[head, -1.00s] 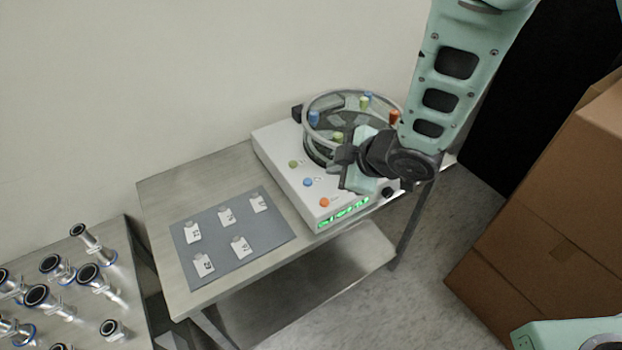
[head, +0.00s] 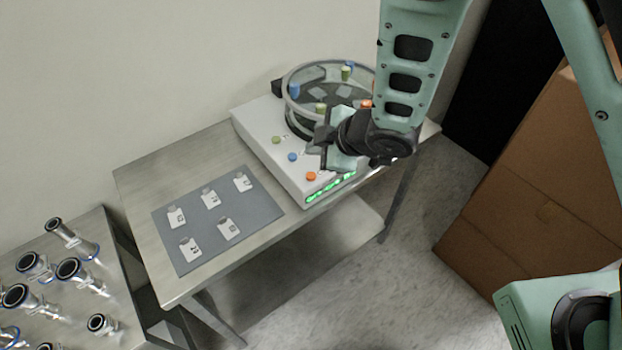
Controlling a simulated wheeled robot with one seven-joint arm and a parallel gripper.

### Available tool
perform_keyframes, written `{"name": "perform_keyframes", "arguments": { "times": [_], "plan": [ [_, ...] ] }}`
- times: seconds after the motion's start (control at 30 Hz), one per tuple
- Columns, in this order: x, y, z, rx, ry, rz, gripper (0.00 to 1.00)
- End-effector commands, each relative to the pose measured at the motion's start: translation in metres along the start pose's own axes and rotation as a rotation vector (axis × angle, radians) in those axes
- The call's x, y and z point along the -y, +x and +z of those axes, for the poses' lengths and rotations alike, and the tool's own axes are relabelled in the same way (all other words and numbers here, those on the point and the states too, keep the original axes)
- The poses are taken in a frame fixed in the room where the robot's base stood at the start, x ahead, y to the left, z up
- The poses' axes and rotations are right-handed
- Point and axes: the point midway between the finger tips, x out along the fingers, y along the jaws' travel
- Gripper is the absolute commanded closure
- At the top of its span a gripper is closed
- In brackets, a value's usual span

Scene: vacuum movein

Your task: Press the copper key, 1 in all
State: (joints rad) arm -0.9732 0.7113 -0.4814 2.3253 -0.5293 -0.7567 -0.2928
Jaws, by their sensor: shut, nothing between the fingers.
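The copper key looks to be the orange round button (head: 311,176) at the front end of a row on a white box-shaped device (head: 262,128). A blue button (head: 292,157) and a green button (head: 276,140) lie behind it in the same row. My gripper (head: 324,150) is shut and empty. It hangs over the device, just up and right of the orange button in the head view, apparently apart from it. Its height above the surface is hard to tell. The gripper and wrist hide part of the device's top and front right.
A clear-walled round carousel (head: 290,88) with coloured pegs stands on the device. A green-lit display (head: 330,188) is on its front edge. A grey mat (head: 190,255) with several labelled tags lies left. Metal fittings (head: 72,238) stand at lower left; cardboard boxes (head: 545,190) stand right.

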Motion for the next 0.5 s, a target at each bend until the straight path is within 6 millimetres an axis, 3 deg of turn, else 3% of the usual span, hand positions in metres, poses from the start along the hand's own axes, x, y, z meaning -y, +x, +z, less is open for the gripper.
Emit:
{"name": "perform_keyframes", "arguments": {
  "times": [0.2,0.5],
  "plan": [
    [0.019,0.026,0.019,0.001,0.001,0.000,1.00],
    [0.027,0.037,0.027,0.000,0.001,0.000,1.00]
  ]
}}
